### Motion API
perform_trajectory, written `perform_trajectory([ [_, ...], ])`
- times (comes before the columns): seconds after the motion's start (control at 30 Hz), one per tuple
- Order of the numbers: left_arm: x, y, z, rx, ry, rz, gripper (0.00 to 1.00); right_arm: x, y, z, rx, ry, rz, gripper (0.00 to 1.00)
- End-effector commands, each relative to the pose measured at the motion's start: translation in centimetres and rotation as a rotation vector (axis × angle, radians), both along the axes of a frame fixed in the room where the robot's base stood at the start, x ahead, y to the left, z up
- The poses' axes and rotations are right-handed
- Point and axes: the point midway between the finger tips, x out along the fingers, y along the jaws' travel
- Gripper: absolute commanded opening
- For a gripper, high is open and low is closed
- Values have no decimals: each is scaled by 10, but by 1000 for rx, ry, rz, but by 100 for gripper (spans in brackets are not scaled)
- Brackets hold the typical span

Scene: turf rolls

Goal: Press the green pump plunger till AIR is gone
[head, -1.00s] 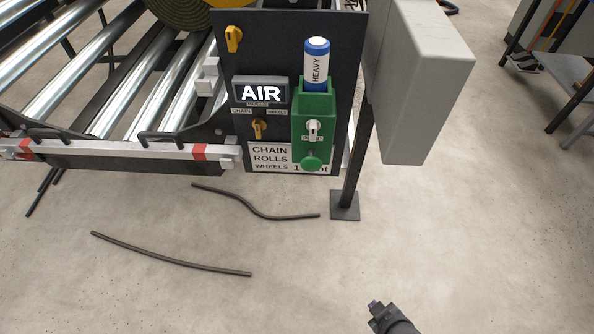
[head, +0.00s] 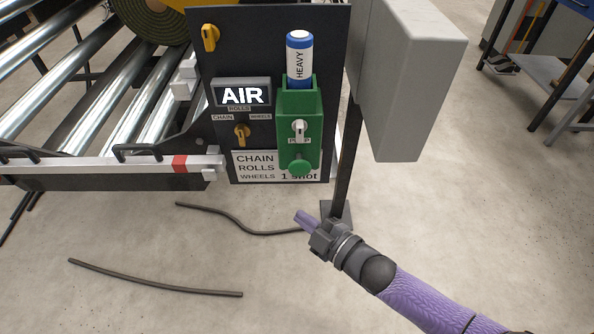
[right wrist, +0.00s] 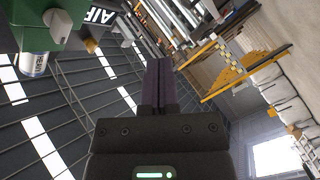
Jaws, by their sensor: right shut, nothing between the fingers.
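The green pump (head: 299,115) is mounted on the dark panel. Its round green plunger knob (head: 301,163) sticks out at the bottom, below a white lever (head: 299,130). The AIR sign (head: 242,95) is lit white to the left of the pump. My right gripper (head: 302,218) is shut and empty, below the plunger and apart from it. In the right wrist view its closed purple fingers (right wrist: 160,85) point up the picture, with part of the green pump (right wrist: 50,28) and the AIR sign (right wrist: 101,14) at the upper left. My left gripper is not in view.
A blue-and-white HEAVY bottle (head: 299,60) stands in the pump's top. A grey box (head: 410,80) on a dark post (head: 344,165) is close on the right. Steel rollers (head: 105,95) lie left. Dark hoses (head: 155,281) lie on the open floor.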

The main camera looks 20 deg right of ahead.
Motion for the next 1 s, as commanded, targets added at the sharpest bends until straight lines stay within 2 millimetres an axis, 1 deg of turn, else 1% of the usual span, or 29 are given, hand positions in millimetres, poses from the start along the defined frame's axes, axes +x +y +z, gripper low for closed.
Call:
perform_trajectory([
  [0.07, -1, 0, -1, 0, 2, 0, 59, 1, 0, -1, 0, 1, -1, 0],
  [0.17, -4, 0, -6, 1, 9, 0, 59, 7, -2, -2, 0, 1, 1, 0],
  [0.43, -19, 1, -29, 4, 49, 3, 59, 45, -13, -7, -2, 4, 0, 0],
  [0.6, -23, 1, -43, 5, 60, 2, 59, 67, -19, -6, -2, 4, 0, 0],
  [0.7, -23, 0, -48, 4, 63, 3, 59, 76, -22, -4, -2, 3, -1, 0],
  [0.83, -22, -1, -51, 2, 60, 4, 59, 83, -24, -3, 0, 4, -1, 0],
  [1.0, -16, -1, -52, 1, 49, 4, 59, 85, -25, -1, 0, 3, -2, 0],
])
